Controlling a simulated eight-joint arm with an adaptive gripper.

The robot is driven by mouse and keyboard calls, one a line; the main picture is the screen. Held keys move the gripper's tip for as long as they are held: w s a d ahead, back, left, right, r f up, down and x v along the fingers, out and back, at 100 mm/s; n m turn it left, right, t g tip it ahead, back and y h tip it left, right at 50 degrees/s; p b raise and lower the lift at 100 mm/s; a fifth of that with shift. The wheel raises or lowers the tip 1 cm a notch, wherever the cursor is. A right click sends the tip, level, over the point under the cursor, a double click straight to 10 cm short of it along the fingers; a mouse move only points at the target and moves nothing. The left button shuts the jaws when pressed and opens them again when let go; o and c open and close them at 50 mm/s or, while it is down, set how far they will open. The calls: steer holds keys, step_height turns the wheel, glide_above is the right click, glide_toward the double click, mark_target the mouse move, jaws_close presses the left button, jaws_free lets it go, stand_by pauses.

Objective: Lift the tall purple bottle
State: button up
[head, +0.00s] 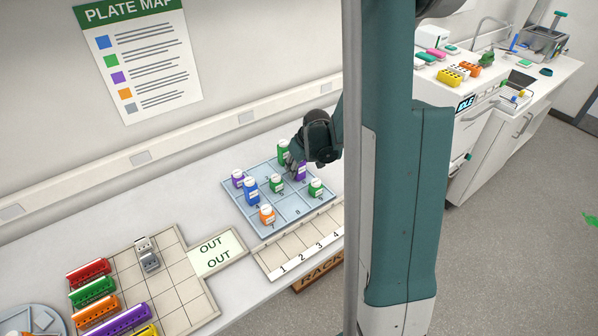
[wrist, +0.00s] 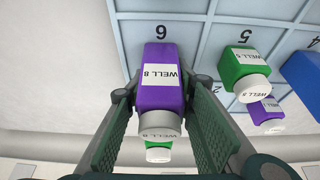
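The tall purple bottle (wrist: 158,92) has a grey-white cap and a label reading WELL 8. In the wrist view it stands between the fingers of my gripper (wrist: 162,88), with a fingertip close against each side. The gap at the tips matches the bottle's width. Its base is at the tray cell marked 6; I see no clear gap beneath it.
A tall green bottle (head: 283,151) stands close behind. Green bottles (head: 277,184) (head: 316,187), a blue bottle (head: 251,191), an orange bottle (head: 267,214) and a short purple bottle (head: 238,178) share the tray. A numbered rack (head: 302,246) lies in front.

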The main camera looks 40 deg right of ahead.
steer(key=shift+r, duration=0.1)
stand_by(0.3)
steer(key=shift+r+p, duration=0.3)
steer(key=shift+r, duration=4.65)
